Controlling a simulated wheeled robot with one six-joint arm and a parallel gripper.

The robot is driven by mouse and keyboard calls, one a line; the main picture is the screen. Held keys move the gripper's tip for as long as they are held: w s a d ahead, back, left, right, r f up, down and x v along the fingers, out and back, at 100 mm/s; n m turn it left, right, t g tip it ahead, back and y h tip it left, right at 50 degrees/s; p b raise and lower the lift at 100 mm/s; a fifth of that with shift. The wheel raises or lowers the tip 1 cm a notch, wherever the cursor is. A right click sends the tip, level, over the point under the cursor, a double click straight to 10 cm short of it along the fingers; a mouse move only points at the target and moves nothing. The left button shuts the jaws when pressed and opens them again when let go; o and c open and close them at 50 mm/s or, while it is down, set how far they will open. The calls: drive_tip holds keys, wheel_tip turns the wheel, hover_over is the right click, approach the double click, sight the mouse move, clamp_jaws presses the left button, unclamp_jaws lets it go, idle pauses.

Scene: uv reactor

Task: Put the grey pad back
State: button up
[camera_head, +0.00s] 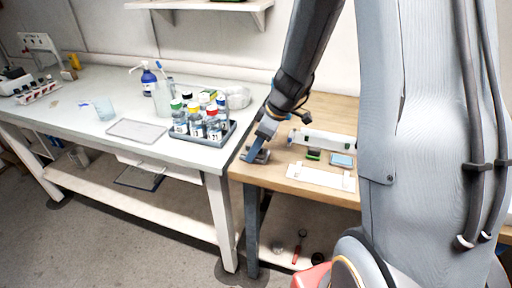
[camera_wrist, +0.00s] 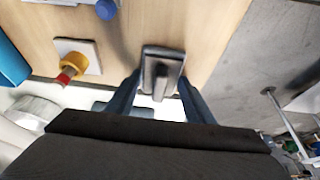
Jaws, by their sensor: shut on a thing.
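The grey pad (camera_wrist: 163,54) is a small, dark-rimmed block with a raised grip along its middle. My gripper (camera_wrist: 158,80) is shut on it, with one blue-grey finger on each side in the wrist view. In the head view my gripper (camera_head: 255,149) points down at the left end of the wooden bench (camera_head: 267,177), with the pad (camera_head: 262,156) at its fingertips. I cannot tell whether the pad rests on the bench top or hangs just above it.
A long white device (camera_head: 325,139), a green-black item (camera_head: 313,155), a blue-topped piece (camera_head: 342,160) and a white plate (camera_head: 320,177) lie to the right on the bench. A tray of bottles (camera_head: 226,136) stands on the white table (camera_head: 80,105) to the left.

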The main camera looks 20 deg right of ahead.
drive_tip(key=o, duration=1)
drive_tip(key=shift+r+p, duration=0.2)
drive_tip(key=shift+p, duration=0.2)
drive_tip(key=b+v, duration=0.2)
drive_tip(key=v, duration=0.9)
drive_tip(key=s+a+f+m+h, duration=0.1)
drive_tip(key=s+f+m, duration=0.1)
drive_tip(key=s, duration=0.3)
drive_tip(key=s+a+f+m+g+h, duration=0.1)
drive_tip(key=s+f+m, duration=0.1)
drive_tip(key=s+m, duration=0.2)
drive_tip(key=s+a+f+m+h, duration=0.1)
drive_tip(key=s+f+m, duration=0.1)
drive_tip(key=s+m, duration=0.2)
drive_tip(key=shift+s+a+m+h, duration=0.35)
drive_tip(key=shift+s+m+h, duration=0.05)
drive_tip(key=shift+s, duration=0.4)
